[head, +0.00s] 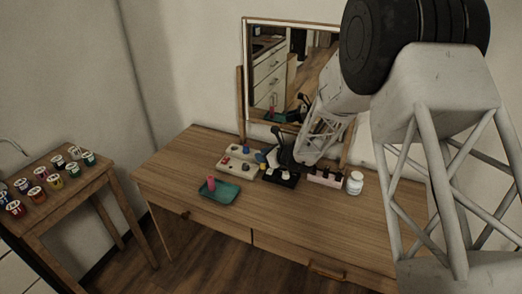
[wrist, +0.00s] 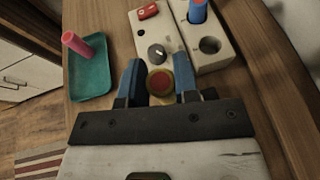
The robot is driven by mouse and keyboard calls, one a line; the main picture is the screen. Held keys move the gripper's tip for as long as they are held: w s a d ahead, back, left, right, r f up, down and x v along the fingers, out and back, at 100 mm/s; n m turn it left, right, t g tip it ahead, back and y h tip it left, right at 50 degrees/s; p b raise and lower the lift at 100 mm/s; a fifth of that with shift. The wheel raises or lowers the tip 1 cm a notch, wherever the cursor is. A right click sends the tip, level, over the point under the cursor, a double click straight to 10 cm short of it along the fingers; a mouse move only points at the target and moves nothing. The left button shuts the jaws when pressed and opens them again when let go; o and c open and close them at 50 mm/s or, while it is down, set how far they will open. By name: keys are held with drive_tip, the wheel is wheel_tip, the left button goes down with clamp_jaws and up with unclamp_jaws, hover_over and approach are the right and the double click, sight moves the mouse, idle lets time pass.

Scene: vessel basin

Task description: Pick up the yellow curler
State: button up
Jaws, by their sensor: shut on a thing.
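The yellow curler (wrist: 160,84) shows end-on in the wrist view, a yellow ring with a red middle. My gripper (wrist: 158,68) has its two blue fingers on either side of it and is shut on it. In the head view my gripper (head: 266,157) is over the table, at the right end of the pale block; the curler is mostly hidden there. I cannot tell how high the curler is above the table.
The pale holed block (wrist: 208,66) holds a red piece (wrist: 148,11) and a blue curler (wrist: 198,11). A teal tray (head: 232,193) with a pink curler (head: 211,183) lies front left. A white jar (head: 355,183) stands right; a mirror (head: 280,70) stands behind.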

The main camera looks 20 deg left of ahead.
drive_tip(key=shift+s+d+r, duration=0.15)
drive_tip(key=shift+s+d, duration=0.65)
drive_tip(key=shift+s, duration=0.35)
drive_tip(key=shift+s+d+r, duration=0.1)
drive_tip(key=shift+s+d, duration=0.7)
drive_tip(key=shift+s, duration=0.3)
